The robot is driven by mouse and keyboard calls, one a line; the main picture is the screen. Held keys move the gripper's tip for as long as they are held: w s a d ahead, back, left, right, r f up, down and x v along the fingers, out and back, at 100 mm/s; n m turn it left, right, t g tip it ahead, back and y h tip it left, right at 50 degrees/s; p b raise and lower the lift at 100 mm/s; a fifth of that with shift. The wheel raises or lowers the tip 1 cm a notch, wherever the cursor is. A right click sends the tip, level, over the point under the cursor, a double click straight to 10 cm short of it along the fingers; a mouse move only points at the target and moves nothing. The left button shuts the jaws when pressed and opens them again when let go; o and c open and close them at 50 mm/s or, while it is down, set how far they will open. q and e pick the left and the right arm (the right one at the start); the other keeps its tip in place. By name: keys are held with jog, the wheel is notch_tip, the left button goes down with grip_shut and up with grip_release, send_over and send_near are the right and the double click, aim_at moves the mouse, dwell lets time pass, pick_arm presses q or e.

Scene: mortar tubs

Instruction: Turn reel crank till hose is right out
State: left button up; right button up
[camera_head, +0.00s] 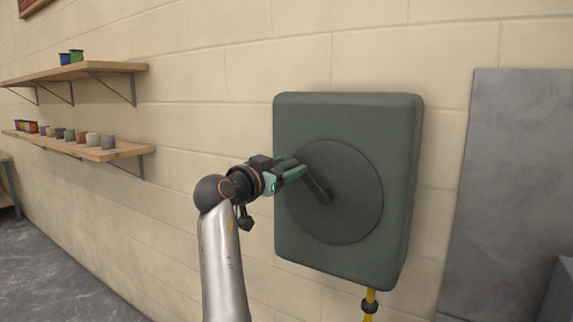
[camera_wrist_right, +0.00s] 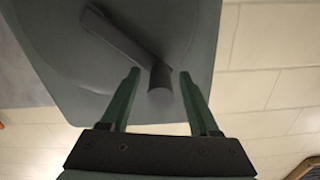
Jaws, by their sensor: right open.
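The hose reel is a dark green box (camera_head: 400,150) on the wall, with a round disc (camera_head: 350,195) on its front. The dark crank arm (camera_head: 318,187) runs from the disc's middle up and left. In the right wrist view the crank (camera_wrist_right: 120,35) ends in a grip (camera_wrist_right: 160,76) that stands between my two green fingers. My right gripper (camera_head: 302,170) is open around the grip, with a gap on each side; it also shows in the right wrist view (camera_wrist_right: 160,82). A short length of yellow hose (camera_head: 370,296) with a dark stopper (camera_head: 369,306) hangs below the box. My left gripper is out of view.
Two wooden shelves with pots are on the wall at left, the upper shelf (camera_head: 75,71) and the lower shelf (camera_head: 90,149). A grey panel (camera_head: 515,180) stands to the right of the reel.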

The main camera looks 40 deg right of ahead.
grip_shut()
dwell(0.6)
dwell(0.9)
